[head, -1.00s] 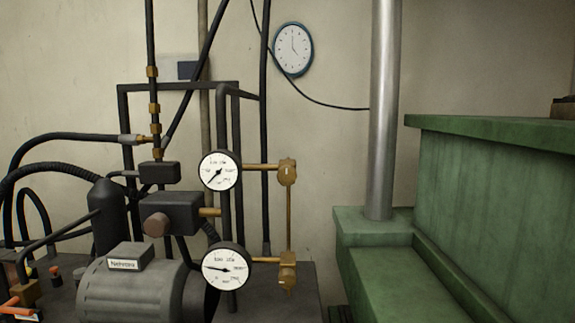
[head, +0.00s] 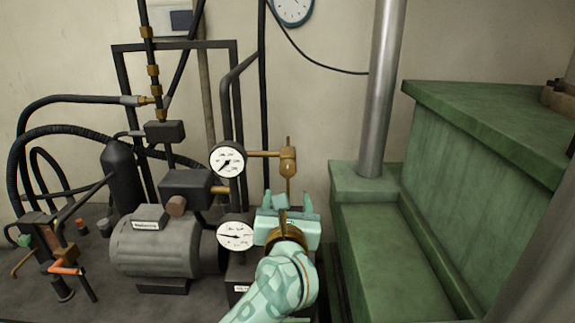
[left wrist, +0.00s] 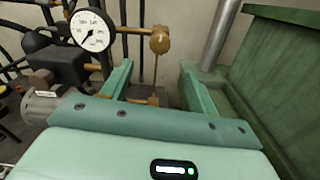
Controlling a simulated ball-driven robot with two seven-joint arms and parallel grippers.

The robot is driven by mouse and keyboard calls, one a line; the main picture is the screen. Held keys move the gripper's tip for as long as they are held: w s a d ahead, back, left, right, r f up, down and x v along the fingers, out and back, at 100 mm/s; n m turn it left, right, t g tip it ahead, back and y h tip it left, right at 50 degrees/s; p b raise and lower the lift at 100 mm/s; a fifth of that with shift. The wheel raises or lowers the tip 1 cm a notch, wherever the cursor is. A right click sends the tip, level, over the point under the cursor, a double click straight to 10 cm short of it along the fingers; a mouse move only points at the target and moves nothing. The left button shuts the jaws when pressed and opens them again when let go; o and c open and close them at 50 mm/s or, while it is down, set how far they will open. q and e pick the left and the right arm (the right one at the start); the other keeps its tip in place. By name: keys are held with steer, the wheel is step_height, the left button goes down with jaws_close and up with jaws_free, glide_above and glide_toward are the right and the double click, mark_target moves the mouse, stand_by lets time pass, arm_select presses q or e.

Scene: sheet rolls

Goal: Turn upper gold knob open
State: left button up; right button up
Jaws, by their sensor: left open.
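The upper gold knob (head: 288,160) sits at the right end of a brass pipe from the upper gauge (head: 227,161). In the left wrist view the knob (left wrist: 159,41) shows just above and between my fingers. My left gripper (head: 288,200) is open and empty, its fingers pointing up and forward below the knob, apart from it in the picture. In the left wrist view my left gripper (left wrist: 157,75) has its fingers wide apart. The lower gold fitting is mostly hidden behind my gripper in the head view. My right gripper is not in view.
The lower gauge (head: 236,234) is just left of my gripper. A grey motor (head: 155,245), black hoses and a black frame fill the left. A green machine (head: 480,160) and a steel column (head: 381,90) stand to the right. Bare wall lies behind the knob.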

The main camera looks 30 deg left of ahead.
mark_target(288, 172)
arm_select(q)
steer(key=p+x, duration=0.2)
steer(key=x, duration=1.1)
steer(key=shift+w+a, duration=0.15)
steer(key=shift+w, duration=0.05)
steer(key=c, duration=1)
